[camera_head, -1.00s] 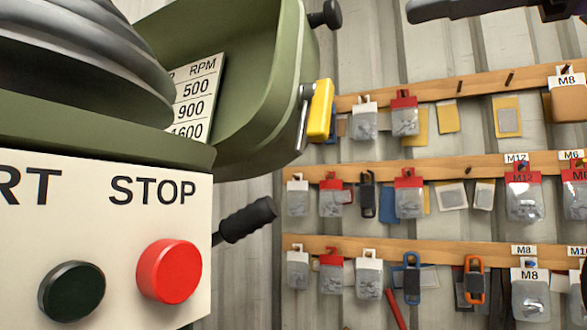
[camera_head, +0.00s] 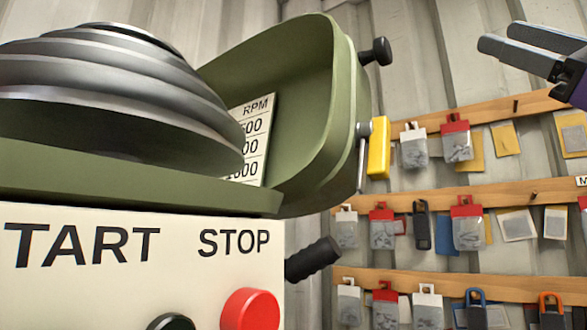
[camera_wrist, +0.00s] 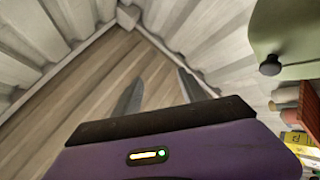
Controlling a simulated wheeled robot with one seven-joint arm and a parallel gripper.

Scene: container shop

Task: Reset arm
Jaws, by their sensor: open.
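My gripper (camera_head: 515,46) is at the upper right of the head view, with its two dark fingers apart and nothing between them. In the wrist view, my gripper (camera_wrist: 158,92) shows both fingers spread above a wooden floor, with its purple body below. It is in free air, and I see it touching nothing.
A green machine (camera_head: 325,120) with a stepped pulley (camera_head: 100,95), a STOP button (camera_head: 250,310) and a black handle (camera_head: 313,259) fills the left. Wooden rails (camera_head: 420,204) with hanging packets line the corrugated wall at right. A green part (camera_wrist: 295,35) shows at right in the wrist view.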

